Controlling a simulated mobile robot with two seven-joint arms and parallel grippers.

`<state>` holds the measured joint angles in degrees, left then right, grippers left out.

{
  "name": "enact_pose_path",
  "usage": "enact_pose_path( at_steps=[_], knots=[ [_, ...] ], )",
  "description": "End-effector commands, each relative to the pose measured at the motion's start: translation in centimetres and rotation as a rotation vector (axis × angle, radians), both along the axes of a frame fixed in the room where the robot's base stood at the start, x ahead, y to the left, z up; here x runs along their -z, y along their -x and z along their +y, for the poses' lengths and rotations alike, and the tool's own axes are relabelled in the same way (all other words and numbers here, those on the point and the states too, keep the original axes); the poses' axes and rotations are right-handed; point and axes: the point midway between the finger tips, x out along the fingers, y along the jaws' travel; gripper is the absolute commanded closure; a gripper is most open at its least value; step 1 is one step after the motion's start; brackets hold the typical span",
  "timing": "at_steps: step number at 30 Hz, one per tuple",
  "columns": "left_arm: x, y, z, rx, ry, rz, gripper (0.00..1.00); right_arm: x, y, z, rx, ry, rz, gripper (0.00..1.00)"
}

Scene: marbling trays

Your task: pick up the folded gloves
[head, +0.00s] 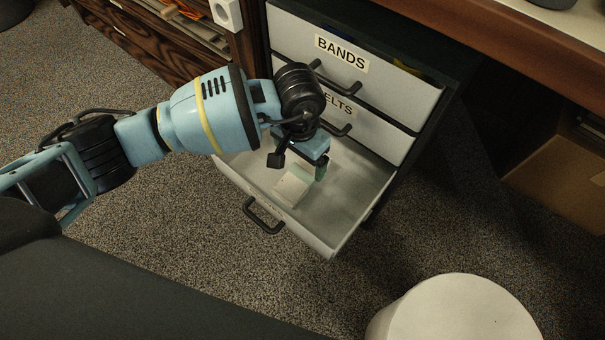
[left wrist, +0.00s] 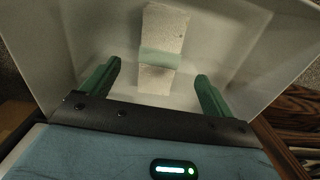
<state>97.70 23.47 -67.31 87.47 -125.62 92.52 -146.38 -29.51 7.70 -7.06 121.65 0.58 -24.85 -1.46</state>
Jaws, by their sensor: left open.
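The folded gloves (head: 293,185) are a pale, flat bundle lying on the floor of the open bottom drawer (head: 345,205). In the left wrist view the bundle (left wrist: 163,35) is off-white with a pale green band across it, beyond the fingertips and roughly centred between them. My left gripper (head: 299,172) reaches into the drawer above the gloves, and its arm hides part of the drawer. In the left wrist view its two green fingers (left wrist: 158,78) are spread apart with nothing between them. My right gripper is not in view.
Above are drawers labelled BANDS (head: 342,52) and BELTS, the latter partly hidden by my gripper. The bottom drawer's walls stand around my left gripper. A white round object (head: 455,310) is at the lower right, and a cardboard box (head: 565,180) is under the desk.

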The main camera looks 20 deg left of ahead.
Motion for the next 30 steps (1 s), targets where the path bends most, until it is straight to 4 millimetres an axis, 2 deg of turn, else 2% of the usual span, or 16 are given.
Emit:
enact_pose_path(
  at_steps=[3,11,21,29,30],
  knots=[
    [1.6,0.0,-0.1,-0.002,0.002,0.004,0.13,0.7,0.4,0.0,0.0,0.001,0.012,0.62],
    [2.2,-0.1,-0.1,-0.001,0.002,0.002,0.13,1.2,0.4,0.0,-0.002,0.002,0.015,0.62],
    [6.5,-0.5,-0.2,0.0,0.001,0.005,0.13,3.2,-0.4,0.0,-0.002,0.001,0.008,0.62],
    [6.8,-0.6,-0.2,-0.001,0.001,0.001,0.13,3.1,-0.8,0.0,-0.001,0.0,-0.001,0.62],
    [6.8,-0.6,-0.2,-0.001,0.001,0.001,0.15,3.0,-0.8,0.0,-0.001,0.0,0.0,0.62]
  ],
)
